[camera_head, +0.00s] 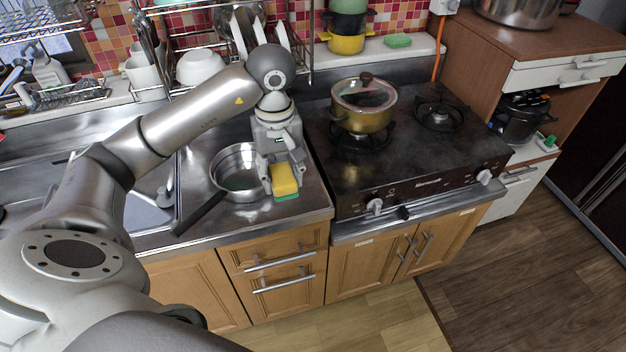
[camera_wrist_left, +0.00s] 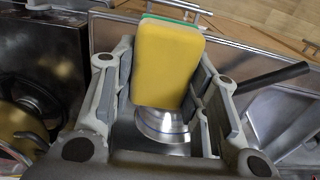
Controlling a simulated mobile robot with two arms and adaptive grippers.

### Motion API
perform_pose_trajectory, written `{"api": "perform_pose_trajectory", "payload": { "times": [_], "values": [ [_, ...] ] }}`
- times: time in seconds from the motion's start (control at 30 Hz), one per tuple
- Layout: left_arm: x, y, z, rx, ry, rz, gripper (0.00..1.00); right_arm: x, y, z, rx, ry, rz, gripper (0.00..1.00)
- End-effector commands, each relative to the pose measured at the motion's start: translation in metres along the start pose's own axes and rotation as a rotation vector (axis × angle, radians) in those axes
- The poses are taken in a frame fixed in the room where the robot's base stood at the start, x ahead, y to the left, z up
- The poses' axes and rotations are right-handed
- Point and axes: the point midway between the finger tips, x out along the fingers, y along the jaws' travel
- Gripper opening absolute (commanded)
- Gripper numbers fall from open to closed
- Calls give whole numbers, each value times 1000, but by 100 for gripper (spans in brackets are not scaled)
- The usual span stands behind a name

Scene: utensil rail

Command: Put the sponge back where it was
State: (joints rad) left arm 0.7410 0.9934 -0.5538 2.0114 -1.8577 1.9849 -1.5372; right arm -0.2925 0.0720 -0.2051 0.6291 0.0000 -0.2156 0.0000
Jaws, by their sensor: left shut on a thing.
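A yellow sponge with a green layer (camera_head: 284,180) is held in my left gripper (camera_head: 280,172), at the front of the steel counter between sink and stove. In the left wrist view the sponge (camera_wrist_left: 168,62) stands between the two fingers of the gripper (camera_wrist_left: 160,90), which is shut on it. The head view does not show clearly whether the sponge touches the counter. A second green sponge-like block (camera_head: 397,41) lies on the white ledge behind the stove. My right gripper is not in view.
A steel pan (camera_head: 236,168) with a dark handle stands just left of the gripper. The stove (camera_head: 400,150) to the right bears a gold pot with a glass lid (camera_head: 362,108). A dish rack (camera_head: 215,50) with bowls and plates is behind. The sink (camera_head: 145,208) is at left.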

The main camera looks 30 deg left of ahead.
Motion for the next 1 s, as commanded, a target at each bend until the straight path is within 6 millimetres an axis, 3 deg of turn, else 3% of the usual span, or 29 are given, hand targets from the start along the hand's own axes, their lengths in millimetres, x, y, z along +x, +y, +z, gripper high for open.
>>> {"api": "perform_pose_trajectory", "payload": {
  "times": [0.23,0.5,0.77,1.0],
  "values": [
    [20,36,-37,1,-4,0,4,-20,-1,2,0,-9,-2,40],
    [65,60,-64,2,-3,-1,4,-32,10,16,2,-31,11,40],
    [81,68,-73,3,-2,0,4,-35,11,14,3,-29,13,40],
    [109,68,-73,2,-3,-1,4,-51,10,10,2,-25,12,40]
  ]
}}
